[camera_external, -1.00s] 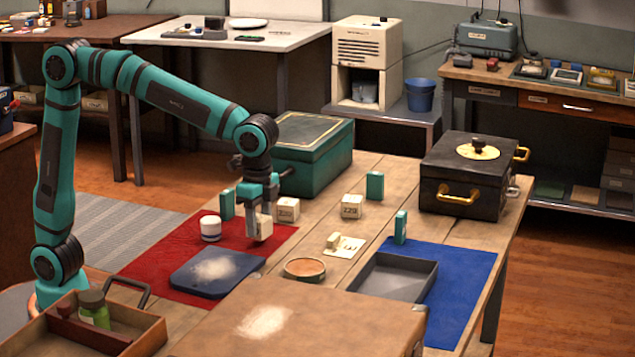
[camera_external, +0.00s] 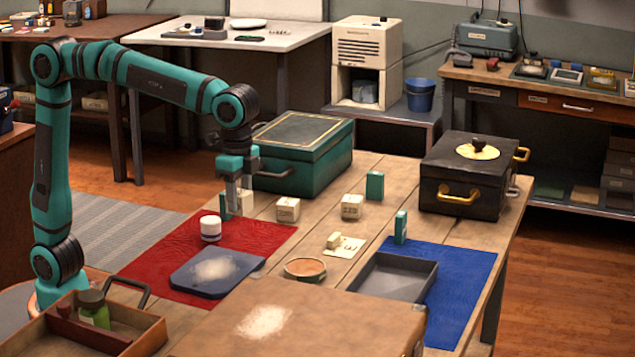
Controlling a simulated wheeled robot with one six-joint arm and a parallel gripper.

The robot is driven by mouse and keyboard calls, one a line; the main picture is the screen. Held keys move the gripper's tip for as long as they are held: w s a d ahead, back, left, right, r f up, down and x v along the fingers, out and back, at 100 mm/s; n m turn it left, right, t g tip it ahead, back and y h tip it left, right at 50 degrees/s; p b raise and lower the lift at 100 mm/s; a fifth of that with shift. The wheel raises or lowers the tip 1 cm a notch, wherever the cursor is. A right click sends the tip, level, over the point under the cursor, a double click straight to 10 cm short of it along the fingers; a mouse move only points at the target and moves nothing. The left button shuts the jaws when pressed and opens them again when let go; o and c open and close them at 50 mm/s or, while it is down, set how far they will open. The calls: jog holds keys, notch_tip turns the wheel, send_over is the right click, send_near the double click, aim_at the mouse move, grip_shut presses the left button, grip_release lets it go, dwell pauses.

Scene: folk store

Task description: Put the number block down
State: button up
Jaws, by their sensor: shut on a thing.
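My gripper (camera_external: 238,207) points down near the back edge of the red mat (camera_external: 197,281). It is shut on a cream number block (camera_external: 248,203), partly hidden by the fingers. I cannot tell whether this block touches the table. Two other cream blocks with dark markings, one at the middle left (camera_external: 288,209) and one further right (camera_external: 352,206), stand on the wooden table (camera_external: 300,240).
A green box (camera_external: 305,150) stands close behind my gripper. A white jar (camera_external: 210,228) and a dark blue board (camera_external: 215,275) with white powder are in front. A grey tray (camera_external: 395,280) lies partly on the blue mat (camera_external: 460,290). A black box (camera_external: 465,185) stands at right.

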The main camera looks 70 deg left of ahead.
jog(key=r+n, duration=0.1)
send_over(208, 263)
notch_tip(208, 263, down, 10)
jog(key=shift+a, duration=0.1)
dwell(0.4)
jog(key=o, duration=1)
jog(key=shift+f, duration=0.1)
jog(key=shift+c, duration=0.2)
notch_tip(208, 263, up, 12)
